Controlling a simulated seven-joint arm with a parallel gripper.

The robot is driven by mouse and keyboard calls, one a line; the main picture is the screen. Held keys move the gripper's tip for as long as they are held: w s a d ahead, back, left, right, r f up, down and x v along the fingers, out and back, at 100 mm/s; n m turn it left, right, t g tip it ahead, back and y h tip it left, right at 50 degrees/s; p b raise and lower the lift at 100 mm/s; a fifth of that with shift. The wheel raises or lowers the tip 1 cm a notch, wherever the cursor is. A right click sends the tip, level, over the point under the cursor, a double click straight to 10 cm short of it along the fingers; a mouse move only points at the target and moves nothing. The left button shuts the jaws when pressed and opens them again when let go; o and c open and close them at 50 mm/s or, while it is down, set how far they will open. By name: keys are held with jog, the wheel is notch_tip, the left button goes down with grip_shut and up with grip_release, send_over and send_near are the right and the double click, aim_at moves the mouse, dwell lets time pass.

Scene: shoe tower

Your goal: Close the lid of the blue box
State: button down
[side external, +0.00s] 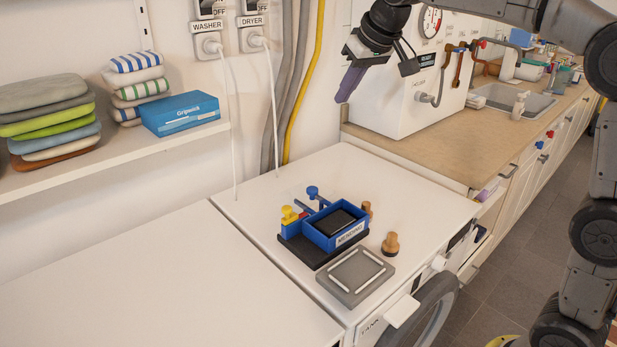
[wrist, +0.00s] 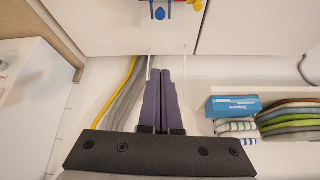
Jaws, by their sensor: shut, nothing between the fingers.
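An open-topped blue box (side external: 345,238) with a white label stands on the white machine top, on a black base. A dark block lies inside it. Blue parts with a round knob (side external: 312,191) stick up behind it; I cannot tell whether they belong to a lid. My gripper (side external: 346,98) is high above and behind the box, apart from it, with its purple fingers together and empty. In the wrist view the fingers (wrist: 165,72) point up the picture, and a blue part (wrist: 159,10) of the box assembly shows at the top edge, mostly cut off.
A grey plate with white strips (side external: 356,275) lies in front of the box, and a wooden knob (side external: 390,244) stands to its right. A yellow piece (side external: 289,214) is at its left. A shelf (side external: 110,150) holds folded cloths and a blue carton (side external: 180,113). A white cabinet (side external: 400,105) stands behind right.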

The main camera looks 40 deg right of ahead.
jog(key=w+d+f+g, duration=0.1)
jog(key=w+f, duration=0.6)
jog(key=w, duration=0.3)
jog(key=g, duration=0.1)
send_over(305, 191)
jog(key=s, duration=0.1)
notch_tip(305, 191, down, 9)
jog(key=x, duration=0.9)
jog(key=shift+s+a+f, duration=0.15)
jog(key=shift+s+f, duration=0.05)
jog(key=shift+s, duration=0.15)
jog(key=shift+f, duration=0.3)
jog(key=shift+s+a+f, duration=0.15)
jog(key=shift+s, duration=0.75)
jog(key=shift+s+a+f, duration=0.15)
jog(key=shift+s, duration=0.75)
jog(key=shift+s, duration=0.1)
